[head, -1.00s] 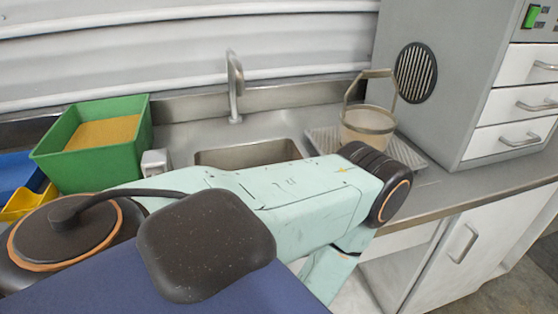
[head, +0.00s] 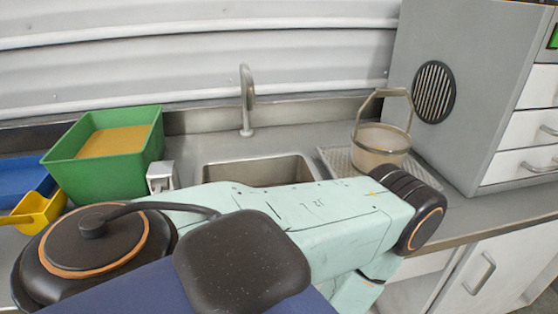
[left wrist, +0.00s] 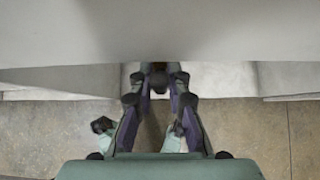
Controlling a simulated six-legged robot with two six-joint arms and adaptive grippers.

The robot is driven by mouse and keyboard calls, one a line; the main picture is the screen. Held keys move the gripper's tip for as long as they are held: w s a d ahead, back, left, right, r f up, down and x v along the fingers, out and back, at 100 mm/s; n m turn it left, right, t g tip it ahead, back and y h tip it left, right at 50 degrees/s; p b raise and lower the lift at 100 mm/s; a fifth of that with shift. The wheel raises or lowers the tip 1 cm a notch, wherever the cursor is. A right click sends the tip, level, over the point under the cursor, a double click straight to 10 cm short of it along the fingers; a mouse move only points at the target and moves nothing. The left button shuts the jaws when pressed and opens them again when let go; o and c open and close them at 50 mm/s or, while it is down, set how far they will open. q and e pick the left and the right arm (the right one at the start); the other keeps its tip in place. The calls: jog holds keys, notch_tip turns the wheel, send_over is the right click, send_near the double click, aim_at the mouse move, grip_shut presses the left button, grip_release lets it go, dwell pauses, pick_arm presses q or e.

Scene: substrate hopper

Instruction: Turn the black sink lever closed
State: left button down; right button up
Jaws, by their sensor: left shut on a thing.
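My left gripper (left wrist: 158,82) shows in the left wrist view, pointing up the picture beneath a pale grey edge. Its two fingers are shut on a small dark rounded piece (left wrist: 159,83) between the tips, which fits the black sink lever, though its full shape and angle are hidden. In the head view, the sink (head: 258,159) lies behind my pale green arm, with a grey tap (head: 246,102) upright at its back. No lever shows there. My left gripper is hidden in that view, and my right gripper is in neither view.
A green bin (head: 64,165) of tan material and a yellow scoop (head: 40,212) stand left of the sink. A handled pot (head: 381,146) stands on a ribbed drainer to its right, beside a grey cabinet (head: 450,120). Floor shows below the gripper.

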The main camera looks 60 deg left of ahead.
pick_arm(q)
jog(key=c, duration=1.3)
grip_release()
jog(key=shift+w, duration=0.1)
